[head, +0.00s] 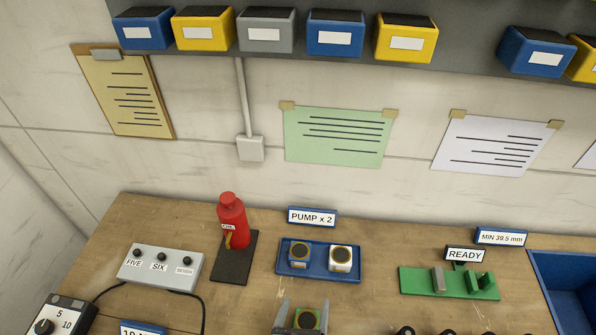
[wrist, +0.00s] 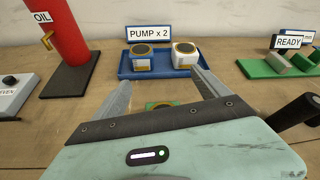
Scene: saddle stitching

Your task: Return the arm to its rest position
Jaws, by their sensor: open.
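My gripper (wrist: 162,82) is open, its two grey fingers spread apart and pointing toward the blue tray in the wrist view. In the head view, grey fingers (head: 303,304) show at the bottom edge. A green piece with a round gold-rimmed top (head: 307,319) lies between them in the picture. Part of it also shows in the wrist view (wrist: 160,104), mostly hidden by my gripper body. Whether the fingers touch it cannot be told. The rest of my arm is out of view.
A blue tray (head: 285,273) with two pump parts stands behind the gripper. A red oil bottle (head: 232,222) stands left, near a grey button box (head: 160,268). A green READY stand (head: 415,283) and blue bin (head: 567,270) are right. Bins (head: 335,33) line the wall shelf.

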